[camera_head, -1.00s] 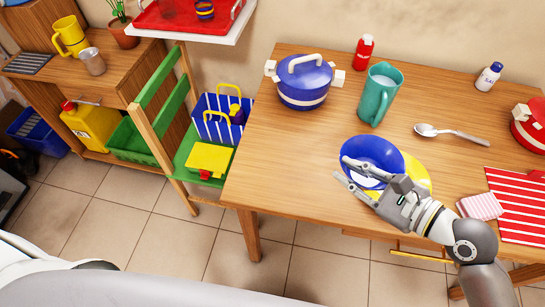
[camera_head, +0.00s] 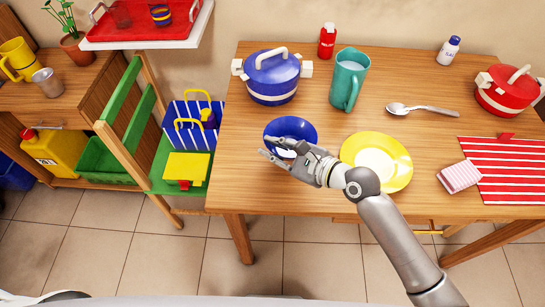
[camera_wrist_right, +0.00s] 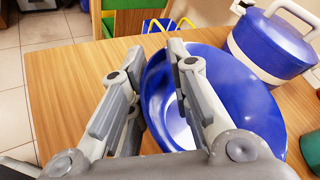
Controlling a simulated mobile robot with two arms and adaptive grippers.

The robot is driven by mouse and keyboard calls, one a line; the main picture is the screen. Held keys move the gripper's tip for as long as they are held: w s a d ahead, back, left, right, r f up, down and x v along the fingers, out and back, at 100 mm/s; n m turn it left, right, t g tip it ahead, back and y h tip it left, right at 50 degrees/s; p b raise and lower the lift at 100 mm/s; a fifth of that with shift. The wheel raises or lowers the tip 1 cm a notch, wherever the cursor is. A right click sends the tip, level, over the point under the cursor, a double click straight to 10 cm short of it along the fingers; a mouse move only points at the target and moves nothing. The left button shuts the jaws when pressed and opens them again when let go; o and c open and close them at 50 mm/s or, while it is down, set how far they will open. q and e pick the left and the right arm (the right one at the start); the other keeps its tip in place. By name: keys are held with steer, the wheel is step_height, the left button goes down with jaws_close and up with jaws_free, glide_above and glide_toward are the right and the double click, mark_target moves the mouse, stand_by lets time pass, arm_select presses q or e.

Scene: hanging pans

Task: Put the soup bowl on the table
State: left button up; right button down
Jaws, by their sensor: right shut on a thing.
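The blue soup bowl (camera_head: 291,128) is at the left part of the wooden table (camera_head: 330,195), left of the yellow plate (camera_head: 398,150) and in front of the blue pot. My right gripper (camera_head: 273,151) is shut on its near rim. In the right wrist view the bowl (camera_wrist_right: 235,95) shows its blue inside and pale bottom, with its rim between the fingers of the gripper (camera_wrist_right: 155,52). Whether its base touches the tabletop is hidden. My left gripper is not in view.
A blue lidded pot (camera_head: 272,82) and a teal pitcher (camera_head: 348,82) stand close behind the bowl. A spoon (camera_head: 425,109), a red pot (camera_head: 505,92) and a striped placemat (camera_head: 505,175) lie to the right. Bare tabletop lies left of the bowl.

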steer(key=shift+w+a+f, duration=0.3)
steer(key=shift+f, duration=0.25)
steer(key=shift+f+b, duration=0.4)
steer(key=shift+f, duration=1.1)
steer(key=shift+f, duration=0.1)
steer(key=c, duration=1.3)
jaws_free()
steer(key=shift+c, duration=0.2)
steer(key=shift+s+d, duration=0.2)
steer(key=shift+d, duration=0.1)
steer(key=v, duration=1.1)
steer(key=shift+s+r, duration=0.15)
steer(key=shift+r, duration=0.05)
